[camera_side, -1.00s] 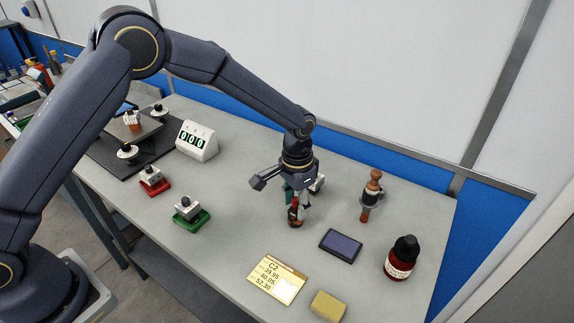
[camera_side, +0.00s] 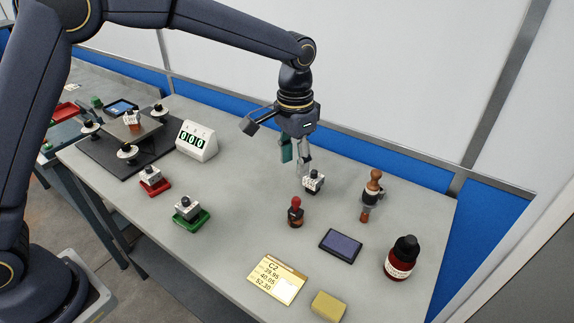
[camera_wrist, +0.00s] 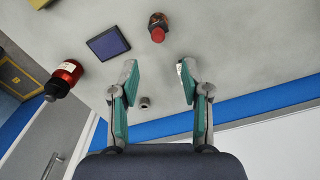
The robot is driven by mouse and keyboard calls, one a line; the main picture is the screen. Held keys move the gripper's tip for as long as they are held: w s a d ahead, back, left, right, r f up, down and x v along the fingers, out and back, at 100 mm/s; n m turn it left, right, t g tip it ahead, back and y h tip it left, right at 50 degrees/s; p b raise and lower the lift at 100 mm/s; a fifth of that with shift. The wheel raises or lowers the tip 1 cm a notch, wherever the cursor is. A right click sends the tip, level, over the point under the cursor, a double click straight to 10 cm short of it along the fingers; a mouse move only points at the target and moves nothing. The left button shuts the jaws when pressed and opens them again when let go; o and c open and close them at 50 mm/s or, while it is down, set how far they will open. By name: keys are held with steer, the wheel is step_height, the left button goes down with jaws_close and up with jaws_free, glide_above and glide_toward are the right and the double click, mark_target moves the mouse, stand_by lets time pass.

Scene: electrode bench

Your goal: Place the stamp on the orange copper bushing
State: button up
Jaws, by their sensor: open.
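A small red-knobbed piece (camera_side: 295,213) with a dark and orange-brown body stands upright on the bench. Its red knob and orange-brown rim also show in the wrist view (camera_wrist: 157,30). A wooden-handled piece (camera_side: 371,193) with a dark middle and an orange-brown lower part stands to its right. I cannot tell for sure which part is the copper bushing. My gripper (camera_side: 296,168) is open and empty, raised above and behind the red-knobbed piece. Its teal fingers are apart in the wrist view (camera_wrist: 158,72), with the red-knobbed piece beyond the fingertips.
A black-and-white block (camera_side: 313,182) stands beneath my gripper. Blocks on red (camera_side: 155,189) and green (camera_side: 190,221) trays and a display (camera_side: 197,141) stand left.

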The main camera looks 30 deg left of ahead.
steer(key=s+a+r+n+t, duration=0.2)
steer(key=s+a+r+t, duration=0.1)
steer(key=s+a+r, duration=0.75)
steer(key=s+a+n+t, duration=0.1)
steer(key=s+a, duration=0.2)
steer(key=s, duration=0.4)
steer(key=s+a+n+t, duration=0.1)
steer(key=s+a, duration=0.3)
steer(key=s, duration=0.3)
steer(key=shift+s+t, duration=0.25)
steer(key=shift+t, duration=0.05)
steer(key=shift+r, duration=0.1)
